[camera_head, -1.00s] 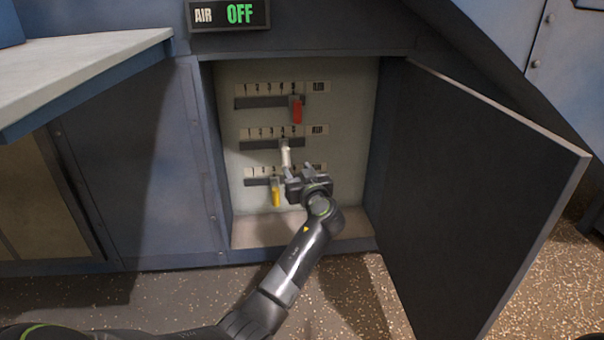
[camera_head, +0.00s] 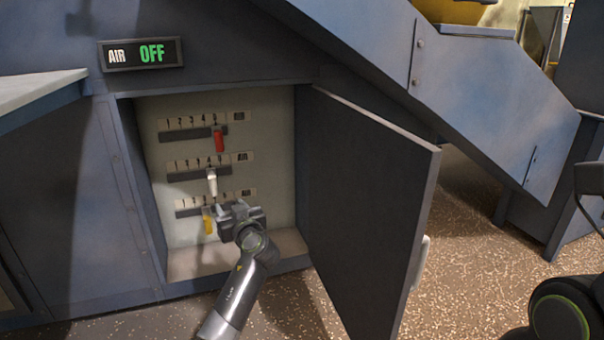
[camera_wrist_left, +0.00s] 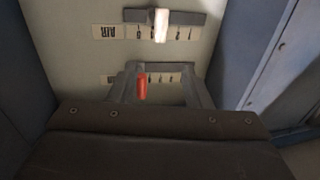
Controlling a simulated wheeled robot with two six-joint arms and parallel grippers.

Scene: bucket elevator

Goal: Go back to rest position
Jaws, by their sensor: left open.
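My left gripper (camera_head: 236,212) is in front of the open cabinet, near the lower rows of levers. Its fingers are apart and hold nothing; they also show in the left wrist view (camera_wrist_left: 160,85). The red lever (camera_head: 219,139) is at the right end of the top slot. The white lever (camera_head: 211,182) is toward the right of the middle slot, just above the gripper in the head view. The yellow lever (camera_head: 208,220) is in the bottom slot, left of the gripper. The wrist view shows the red lever (camera_wrist_left: 142,87) between the fingers and the white lever (camera_wrist_left: 161,25). My right gripper is out of view.
The cabinet door (camera_head: 370,200) stands open on the right, close to my left arm. A sign (camera_head: 141,54) above reads AIR OFF. A grey counter (camera_head: 40,90) is at left. Speckled floor (camera_head: 470,240) lies free right of the door.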

